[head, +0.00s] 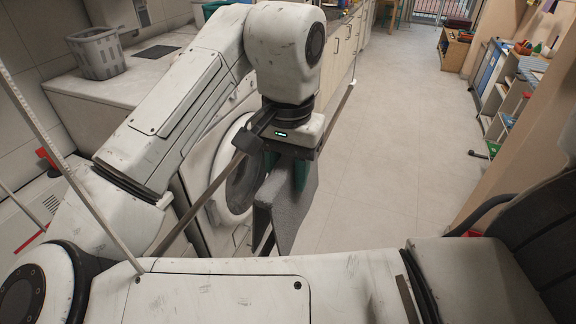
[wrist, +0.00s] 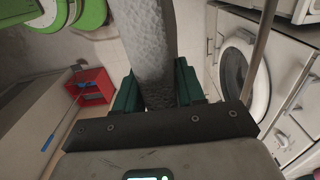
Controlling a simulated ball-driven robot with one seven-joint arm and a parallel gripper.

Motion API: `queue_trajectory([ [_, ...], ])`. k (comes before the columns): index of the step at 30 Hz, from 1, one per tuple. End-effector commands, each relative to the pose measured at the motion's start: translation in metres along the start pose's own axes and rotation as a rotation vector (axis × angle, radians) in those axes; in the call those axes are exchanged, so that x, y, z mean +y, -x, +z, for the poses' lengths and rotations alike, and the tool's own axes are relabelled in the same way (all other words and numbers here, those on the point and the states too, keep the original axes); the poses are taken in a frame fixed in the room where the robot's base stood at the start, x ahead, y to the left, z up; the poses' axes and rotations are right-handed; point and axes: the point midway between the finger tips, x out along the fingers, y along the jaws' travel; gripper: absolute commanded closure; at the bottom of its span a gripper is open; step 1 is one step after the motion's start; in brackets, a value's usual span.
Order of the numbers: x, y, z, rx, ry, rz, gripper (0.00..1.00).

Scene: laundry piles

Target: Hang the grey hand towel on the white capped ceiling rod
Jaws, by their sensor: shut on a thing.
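The grey hand towel (head: 287,212) hangs folded below my gripper (head: 285,172) in the head view. In the wrist view the towel (wrist: 143,45) runs up between the teal fingers of my gripper (wrist: 160,88), which are shut on it. A thin rod (head: 196,207) slants across the head view to a white cap (head: 352,82) at its right end. My gripper hides the rod's middle. In the wrist view the rod (wrist: 261,45) passes to the right of the towel with a gap showing between them. I cannot tell their heights relative to each other.
A thin hanger strip (head: 62,167) rises from the rod's near end. A front-loading washer (head: 222,180) stands behind my gripper. A grey basket (head: 97,54) sits on the counter. Shelves (head: 503,100) line the right side. The middle floor (head: 400,130) is clear.

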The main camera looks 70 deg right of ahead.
Motion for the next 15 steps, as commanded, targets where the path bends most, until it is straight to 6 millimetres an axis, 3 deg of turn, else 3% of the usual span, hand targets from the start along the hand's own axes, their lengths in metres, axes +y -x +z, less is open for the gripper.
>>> queue_trajectory([
  [15, 0.001, -0.04, 0.0, 0.0, -0.001, 0.001, 0.95],
])
